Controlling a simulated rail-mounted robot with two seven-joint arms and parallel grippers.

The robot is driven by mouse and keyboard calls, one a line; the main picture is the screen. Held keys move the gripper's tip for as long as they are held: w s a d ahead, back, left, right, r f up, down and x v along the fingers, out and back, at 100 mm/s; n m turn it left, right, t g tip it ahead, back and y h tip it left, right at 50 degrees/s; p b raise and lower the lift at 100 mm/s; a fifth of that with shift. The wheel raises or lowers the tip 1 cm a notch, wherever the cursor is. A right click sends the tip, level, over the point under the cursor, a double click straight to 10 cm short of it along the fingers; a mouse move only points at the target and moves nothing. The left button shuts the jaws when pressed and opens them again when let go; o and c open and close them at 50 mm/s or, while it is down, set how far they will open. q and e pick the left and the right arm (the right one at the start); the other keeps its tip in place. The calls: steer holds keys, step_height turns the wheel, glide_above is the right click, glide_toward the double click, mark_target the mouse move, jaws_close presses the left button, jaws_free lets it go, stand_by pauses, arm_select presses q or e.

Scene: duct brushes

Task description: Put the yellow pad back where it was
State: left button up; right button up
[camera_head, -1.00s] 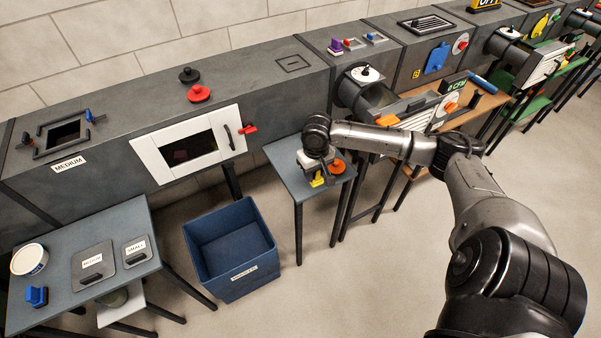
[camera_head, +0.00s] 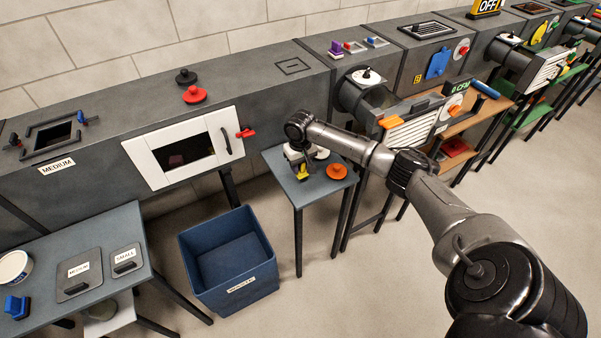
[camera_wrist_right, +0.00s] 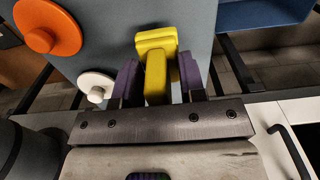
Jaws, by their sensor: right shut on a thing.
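The yellow pad (camera_head: 303,177) is at my right gripper (camera_head: 301,166), over the small blue-grey table (camera_head: 283,188) in the middle. In the right wrist view the pad (camera_wrist_right: 157,62) is a yellow block with a wider end, between the purple fingers of the right gripper (camera_wrist_right: 158,76). That gripper is shut on it. I cannot tell whether the pad touches the tabletop. An orange round pad (camera_head: 336,171) lies to its right, and a white round pad (camera_head: 321,154) lies behind it. My left gripper is not in view.
A blue bin (camera_head: 230,262) stands on the floor left of the small table. The duct (camera_head: 270,92) with a white-framed window (camera_head: 185,150) runs behind. A red knob (camera_head: 246,132) sticks out near the window. The table's left part is bare.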

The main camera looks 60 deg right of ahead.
mark_target(301, 172)
step_height(301, 172, down, 4)
steer(key=shift+r+b, duration=0.25)
steer(key=shift+b, duration=0.4)
steer(key=o, duration=1)
steer(key=shift+f, duration=0.1)
steer(key=shift+c, duration=0.2)
